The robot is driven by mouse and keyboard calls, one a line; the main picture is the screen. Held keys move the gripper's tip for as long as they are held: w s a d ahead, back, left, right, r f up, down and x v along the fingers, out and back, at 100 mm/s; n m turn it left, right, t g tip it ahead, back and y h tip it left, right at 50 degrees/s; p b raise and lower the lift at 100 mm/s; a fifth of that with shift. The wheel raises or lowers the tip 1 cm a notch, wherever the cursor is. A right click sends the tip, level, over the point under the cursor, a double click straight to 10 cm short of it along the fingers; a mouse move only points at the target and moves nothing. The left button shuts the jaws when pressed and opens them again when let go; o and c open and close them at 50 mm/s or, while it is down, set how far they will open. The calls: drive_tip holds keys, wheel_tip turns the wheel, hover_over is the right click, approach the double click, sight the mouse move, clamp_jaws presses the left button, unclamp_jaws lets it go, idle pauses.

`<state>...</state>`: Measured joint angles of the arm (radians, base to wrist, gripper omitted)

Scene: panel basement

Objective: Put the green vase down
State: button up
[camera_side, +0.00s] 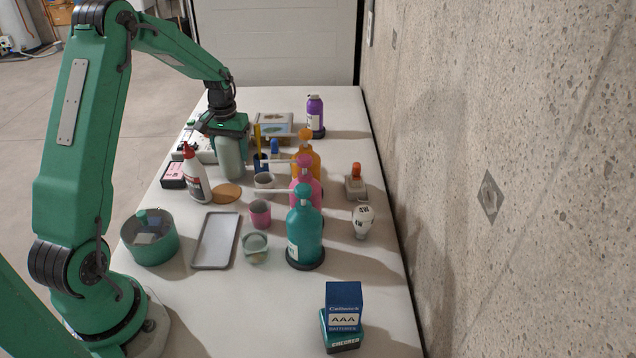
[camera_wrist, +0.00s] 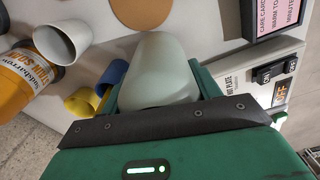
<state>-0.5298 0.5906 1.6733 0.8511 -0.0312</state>
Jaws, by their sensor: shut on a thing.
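The pale green vase (camera_side: 231,158) hangs below my gripper (camera_side: 223,128) at the far left part of the table in the side view. My gripper is shut on the vase, which is upright. In the wrist view the vase (camera_wrist: 160,65) sits between the fingers of my gripper (camera_wrist: 160,88). I cannot tell whether its base touches the table. A round brown mat (camera_side: 226,193) lies bare just in front of the vase in the side view; its edge also shows at the top of the wrist view (camera_wrist: 187,4).
A white cup (camera_side: 264,182), blue cup (camera_side: 262,165) and orange pump bottle (camera_side: 309,160) stand to the right. A grey tray (camera_side: 215,241) lies nearer. A switch box (camera_wrist: 275,85) sits close by.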

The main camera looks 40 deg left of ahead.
drive_tip(key=shift+f, duration=0.6)
drive_tip(key=shift+r, duration=0.1)
drive_tip(key=shift+d+r, duration=0.45)
drive_tip(key=shift+r, duration=0.15)
drive_tip(key=s+d+r+n, duration=0.3)
drive_tip(key=d+r+n, duration=0.1)
drive_tip(key=d+r, duration=1.1)
drive_tip(key=w+d+r+m, duration=0.6)
drive_tip(key=d+r+m, duration=0.3)
drive_tip(key=r+m, duration=0.3)
drive_tip(key=shift+w+d+m, duration=0.15)
drive_tip(key=shift+w+m, duration=0.2)
drive_tip(key=shift+m, duration=0.55)
drive_tip(key=shift+r, duration=0.1)
